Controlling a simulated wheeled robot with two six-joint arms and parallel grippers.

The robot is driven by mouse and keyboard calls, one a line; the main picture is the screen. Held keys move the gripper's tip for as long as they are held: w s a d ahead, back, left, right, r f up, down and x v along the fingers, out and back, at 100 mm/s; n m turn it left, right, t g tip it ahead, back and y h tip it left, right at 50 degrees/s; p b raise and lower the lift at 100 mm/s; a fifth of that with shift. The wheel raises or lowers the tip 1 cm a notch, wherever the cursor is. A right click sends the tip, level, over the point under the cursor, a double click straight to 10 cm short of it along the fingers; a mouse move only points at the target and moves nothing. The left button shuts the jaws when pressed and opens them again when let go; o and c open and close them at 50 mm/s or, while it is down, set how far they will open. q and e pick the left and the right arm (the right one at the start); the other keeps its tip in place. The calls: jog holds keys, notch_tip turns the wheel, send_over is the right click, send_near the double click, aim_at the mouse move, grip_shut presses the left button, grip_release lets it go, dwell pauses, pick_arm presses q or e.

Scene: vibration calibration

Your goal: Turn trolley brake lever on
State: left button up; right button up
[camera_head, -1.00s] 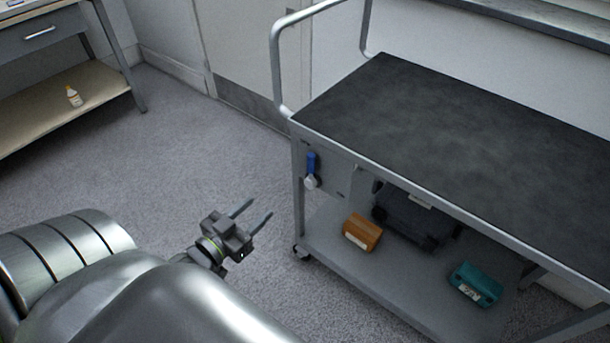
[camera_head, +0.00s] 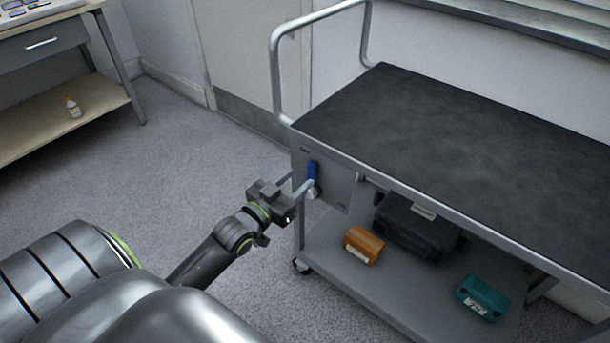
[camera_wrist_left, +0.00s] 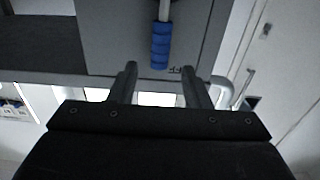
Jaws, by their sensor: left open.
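The grey trolley (camera_head: 440,108) has a dark top, and a grey panel on its near left end carries the brake lever. The lever has a blue grip (camera_head: 312,171) that points up in the head view, with a pale metal part below it. My left gripper (camera_head: 300,184) is open, with its fingers near the panel and close to the lever. In the left wrist view the blue grip (camera_wrist_left: 161,46) appears ahead of the gap between my open fingers (camera_wrist_left: 158,76), apart from them. Whether a finger touches the lever is unclear in the head view. My right gripper is out of view.
The lower shelf (camera_head: 370,287) holds an orange box (camera_head: 363,246), a black case (camera_head: 415,228) and a teal box (camera_head: 482,298). A trolley caster (camera_head: 301,265) stands near my arm. A bench with a small bottle (camera_head: 73,107) is at left. Floor between is clear.

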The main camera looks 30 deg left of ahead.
aim_at(309, 170)
pick_arm(q)
jog(key=shift+w+d, duration=0.15)
jog(key=shift+w, duration=1.8)
grip_shut()
